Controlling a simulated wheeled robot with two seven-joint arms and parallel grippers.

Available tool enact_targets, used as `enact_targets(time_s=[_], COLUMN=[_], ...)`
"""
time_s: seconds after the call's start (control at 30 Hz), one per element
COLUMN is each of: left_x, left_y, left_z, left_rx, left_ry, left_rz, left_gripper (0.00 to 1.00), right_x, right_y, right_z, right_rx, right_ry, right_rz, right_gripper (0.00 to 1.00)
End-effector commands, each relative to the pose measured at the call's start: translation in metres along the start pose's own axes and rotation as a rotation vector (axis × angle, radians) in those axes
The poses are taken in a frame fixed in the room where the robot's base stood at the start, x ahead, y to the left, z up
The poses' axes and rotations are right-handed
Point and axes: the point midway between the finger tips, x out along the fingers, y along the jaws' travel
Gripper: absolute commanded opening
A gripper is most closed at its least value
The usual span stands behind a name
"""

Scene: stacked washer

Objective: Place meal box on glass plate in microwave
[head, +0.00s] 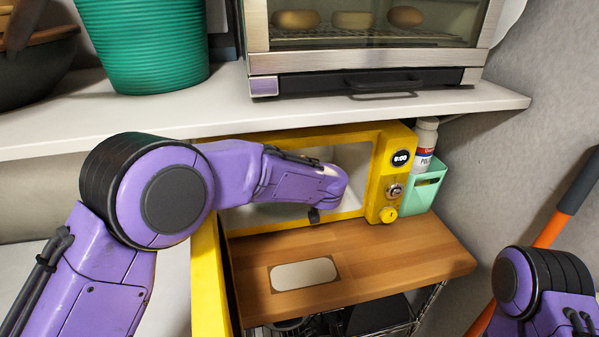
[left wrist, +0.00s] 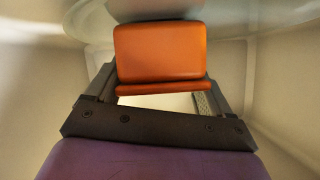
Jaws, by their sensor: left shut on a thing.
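The yellow microwave (head: 385,180) stands on a wooden board, its door (head: 208,280) swung open at the left. My left arm reaches into its opening, and the arm hides most of the cavity in the head view. In the left wrist view my left gripper (left wrist: 158,88) is shut on the orange meal box (left wrist: 160,50), inside the pale cavity. A curved, clear edge, apparently the glass plate (left wrist: 272,24), shows beyond the box. I cannot tell whether the box touches it. My right gripper is out of view.
The wooden board (head: 420,258) in front of the microwave carries a flat pale rectangle (head: 304,274). A mint holder (head: 422,190) with a white bottle (head: 426,135) sits at the microwave's right. A shelf (head: 225,112) above bears a toaster oven (head: 365,50) and a green basket (head: 145,45).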

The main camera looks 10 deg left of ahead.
Motion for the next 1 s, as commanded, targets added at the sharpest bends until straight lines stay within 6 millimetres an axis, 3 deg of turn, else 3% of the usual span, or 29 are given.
enact_targets(time_s=[0.07, 0.1, 0.13, 0.37, 0.47, 0.8, 1.0], left_x=[0.001, 0.001, 0.001, 0.000, -0.010, -0.093, -0.118], left_y=[0.000, 0.000, 0.000, 0.000, 0.000, 0.000, 0.000], left_z=[0.001, 0.001, 0.001, 0.000, -0.001, 0.001, 0.000], left_rx=[0.000, 0.000, 0.000, -0.001, -0.001, 0.000, 0.001], left_ry=[0.000, 0.000, 0.000, 0.000, 0.002, 0.002, 0.000], left_rz=[0.000, 0.000, 0.000, 0.000, 0.001, 0.000, -0.001], left_gripper=[0.35, 0.95, 1.00, 1.00, 1.00, 1.00, 1.00], right_x=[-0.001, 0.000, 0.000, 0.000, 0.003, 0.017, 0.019], right_y=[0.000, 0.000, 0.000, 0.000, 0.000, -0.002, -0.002], right_z=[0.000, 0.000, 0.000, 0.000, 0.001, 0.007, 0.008], right_rx=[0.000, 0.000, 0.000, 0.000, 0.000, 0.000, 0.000], right_ry=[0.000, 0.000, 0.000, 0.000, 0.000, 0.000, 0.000], right_rz=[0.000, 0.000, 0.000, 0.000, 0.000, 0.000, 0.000], right_gripper=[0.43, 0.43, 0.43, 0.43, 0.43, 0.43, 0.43])
